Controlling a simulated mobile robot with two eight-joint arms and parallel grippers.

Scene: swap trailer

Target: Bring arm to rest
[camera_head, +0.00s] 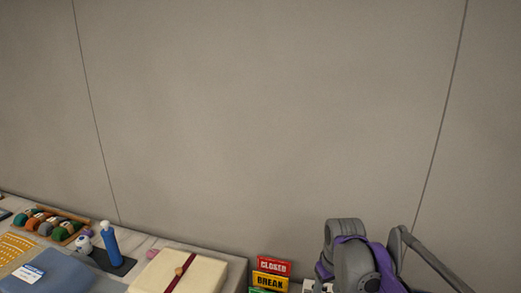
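Neither of my grippers shows in the head view. I cannot see what either one holds or how it is set. A grey and purple rounded shape (357,262) with a grey bar running off to the lower right stands at the bottom right; I cannot tell what it is. Its lower part is cut off by the picture's edge.
A cloth-covered table (229,265) fills the lower left. On it are a wooden tray (76,217) of coloured rolls, a blue bottle (110,243), a cream box (180,273) and blue folded cloth (55,276). Stacked signs (272,267) stand beside it. A bare wall (260,120) fills the rest.

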